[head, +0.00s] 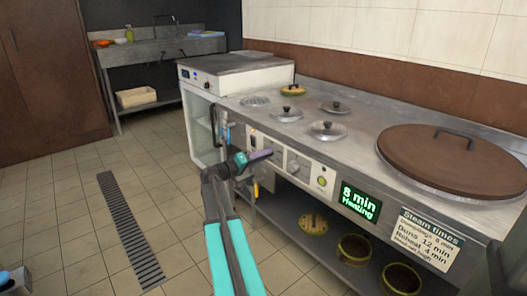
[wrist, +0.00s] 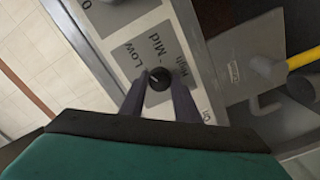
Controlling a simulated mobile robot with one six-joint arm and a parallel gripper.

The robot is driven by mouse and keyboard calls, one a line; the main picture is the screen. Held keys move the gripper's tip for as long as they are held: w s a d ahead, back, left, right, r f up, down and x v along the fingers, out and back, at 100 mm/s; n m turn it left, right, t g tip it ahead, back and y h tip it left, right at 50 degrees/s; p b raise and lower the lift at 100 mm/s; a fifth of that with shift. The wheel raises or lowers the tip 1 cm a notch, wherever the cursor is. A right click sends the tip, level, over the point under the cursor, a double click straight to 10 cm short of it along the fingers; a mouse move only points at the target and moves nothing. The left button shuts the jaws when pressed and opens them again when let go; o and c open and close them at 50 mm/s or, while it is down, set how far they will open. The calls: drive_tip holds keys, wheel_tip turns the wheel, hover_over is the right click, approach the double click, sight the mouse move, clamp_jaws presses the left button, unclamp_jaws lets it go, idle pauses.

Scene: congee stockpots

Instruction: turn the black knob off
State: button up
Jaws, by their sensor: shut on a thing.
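The black knob (wrist: 158,78) is on a grey plate marked Low, Mid and High in the wrist view. It has a small pale mark on its face; I cannot tell exactly which setting it points to. My gripper (wrist: 158,88) is shut on the knob, one dark finger on each side. In the head view my gripper (head: 262,156) reaches the stove's front panel (head: 311,176) and hides the knob.
A green-lit button (head: 322,182) and a display reading "8 min Heating" (head: 359,201) are to the right. A yellow handle (wrist: 303,59) shows in the wrist view. Pots (head: 354,250) stand on the shelf below. The tiled floor (head: 75,215) at left is open.

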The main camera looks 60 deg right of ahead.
drive_tip(key=shift+s+r+n+p, duration=0.1)
drive_tip(key=shift+n+p, duration=5.75)
drive_tip(key=shift+n, duration=0.55)
drive_tip(key=o, duration=1)
drive_tip(key=shift+o, duration=0.2)
drive_tip(key=shift+a, duration=0.2)
drive_tip(key=p+v, duration=0.1)
drive_tip(key=v, duration=1.2)
drive_tip(key=shift+w+a, duration=0.2)
drive_tip(key=shift+w, duration=0.05)
